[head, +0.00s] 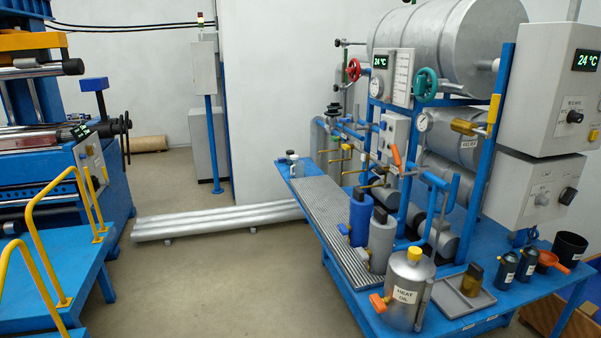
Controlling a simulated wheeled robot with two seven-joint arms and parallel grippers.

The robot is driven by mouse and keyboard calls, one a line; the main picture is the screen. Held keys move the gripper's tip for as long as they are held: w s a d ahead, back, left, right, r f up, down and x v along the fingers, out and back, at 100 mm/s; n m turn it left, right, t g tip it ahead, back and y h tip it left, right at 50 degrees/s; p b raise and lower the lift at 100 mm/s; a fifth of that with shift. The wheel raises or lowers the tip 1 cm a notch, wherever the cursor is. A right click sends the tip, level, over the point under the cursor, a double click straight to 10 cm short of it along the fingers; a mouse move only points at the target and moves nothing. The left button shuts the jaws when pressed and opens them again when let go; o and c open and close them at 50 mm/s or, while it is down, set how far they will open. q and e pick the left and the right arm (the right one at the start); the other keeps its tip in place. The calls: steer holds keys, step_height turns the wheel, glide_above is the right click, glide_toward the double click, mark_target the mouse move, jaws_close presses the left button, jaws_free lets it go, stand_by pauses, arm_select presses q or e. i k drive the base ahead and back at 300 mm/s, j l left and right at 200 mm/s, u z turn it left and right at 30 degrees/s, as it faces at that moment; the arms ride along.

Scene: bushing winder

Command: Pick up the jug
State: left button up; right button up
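No single thing is plainly the jug, and several containers stand on the blue bench (466,328) at the right. A silver canister (404,292) labelled "HEAT OIL" has a yellow cap and an orange tap or handle low on its left. Behind it stand a grey container (381,245) with a dark top and a blue container (360,218) with a dark top and a small part on its left side. Two small black labelled containers (507,270) (528,266) stand further right. All look upright. Neither of my grippers is in view.
A grey tray (451,303) holds a brown-and-black item (472,280). An orange funnel (549,262) and a black cup (570,248) stand at the right. Pipes, valves and tanks rise behind. A ribbed panel (338,226) lies along the left edge. Open floor (215,280) lies left of the bench.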

mark_target(299, 167)
steer(key=i+j+u, duration=0.35)
steer(key=i, duration=0.35)
steer(key=i+u, duration=0.35)
steer(key=i, duration=0.35)
steer(key=i+z, duration=0.1)
steer(key=i, duration=0.6)
steer(key=i+j, duration=0.2)
steer(key=i, duration=0.45)
steer(key=i+j+z, duration=0.15)
steer(key=i, duration=0.55)
